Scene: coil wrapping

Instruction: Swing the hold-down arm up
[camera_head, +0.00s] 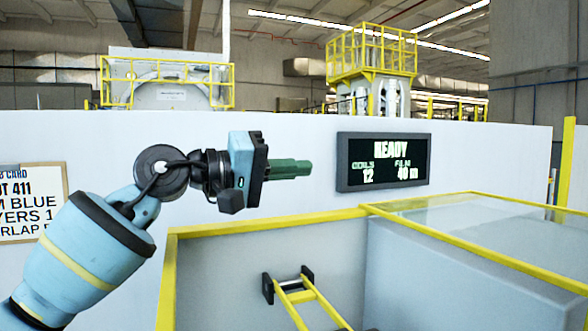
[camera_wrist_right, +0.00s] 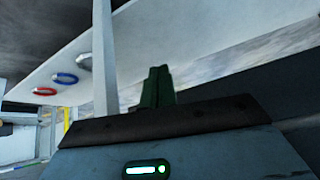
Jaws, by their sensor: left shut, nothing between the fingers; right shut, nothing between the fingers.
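A yellow two-railed arm with black end blocks (camera_head: 305,296) shows inside the yellow-edged machine bay, low in the head view; it looks like the hold-down arm. Its lower end is cut off by the picture edge, so its pivot is hidden. My left gripper (camera_head: 306,168) is shut and empty, with green fingers pointing right, above the bay and apart from the yellow arm. My right gripper (camera_wrist_right: 158,86) shows only in the right wrist view; its green fingers are shut and empty. The yellow arm cannot be made out there.
The bay has a yellow rim (camera_head: 270,220) and a clear-topped cover (camera_head: 480,222) at right. A dark display (camera_head: 382,161) reads READY, coils 12, film 40 m. A job card (camera_head: 30,203) hangs left. The right wrist view shows a pale post (camera_wrist_right: 104,60) and red (camera_wrist_right: 44,91) and blue (camera_wrist_right: 65,78) rings.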

